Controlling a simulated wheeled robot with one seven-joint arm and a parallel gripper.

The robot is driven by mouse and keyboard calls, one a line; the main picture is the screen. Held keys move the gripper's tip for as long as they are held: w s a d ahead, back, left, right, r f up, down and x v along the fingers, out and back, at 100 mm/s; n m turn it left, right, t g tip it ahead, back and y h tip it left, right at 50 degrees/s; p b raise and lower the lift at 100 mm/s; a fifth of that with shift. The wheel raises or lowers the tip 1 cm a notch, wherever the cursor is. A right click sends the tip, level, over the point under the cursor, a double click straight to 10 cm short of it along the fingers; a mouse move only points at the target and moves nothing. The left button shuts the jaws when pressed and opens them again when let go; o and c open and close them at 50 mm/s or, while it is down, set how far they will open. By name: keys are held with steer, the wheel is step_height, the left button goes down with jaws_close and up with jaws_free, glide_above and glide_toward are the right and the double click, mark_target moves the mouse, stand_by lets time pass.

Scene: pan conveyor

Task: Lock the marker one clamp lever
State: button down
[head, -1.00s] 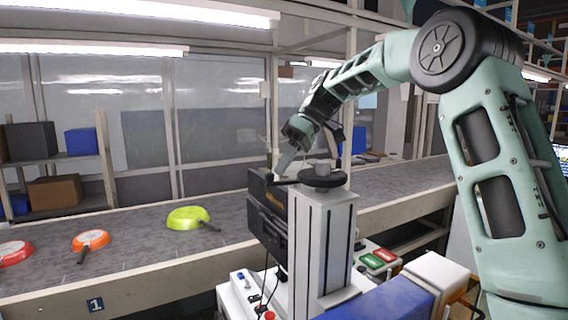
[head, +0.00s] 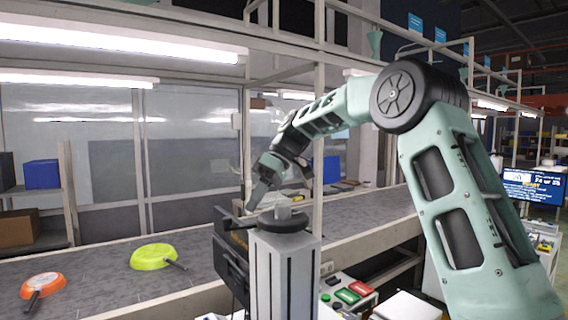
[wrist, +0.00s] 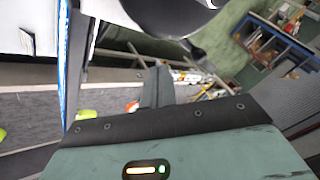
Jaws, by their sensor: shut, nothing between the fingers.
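The marker is a black box (head: 229,262) with orange lettering, beside a grey upright column (head: 285,275) in the head view. A black round handwheel or knob (head: 283,224) sits on the column's top. A dark bar (head: 243,221) reaches left from it over the box; it looks like the clamp lever, but I cannot tell its exact position. My gripper (head: 254,204) is shut and empty, pointing down just above the bar's left end; contact is unclear. In the wrist view my closed fingers (wrist: 157,87) show near a black rounded part (wrist: 170,14) at the top.
The conveyor (head: 110,290) runs behind the marker, with a green pan (head: 153,256) and an orange pan (head: 42,286) left of it. A button panel with red (head: 359,288) and green (head: 346,296) buttons stands right of the column. A frame post (head: 318,150) rises behind my forearm.

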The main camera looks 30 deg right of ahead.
steer(key=b+v, duration=0.2)
steer(key=v, duration=0.8)
steer(key=shift+s, duration=0.2)
stand_by(0.4)
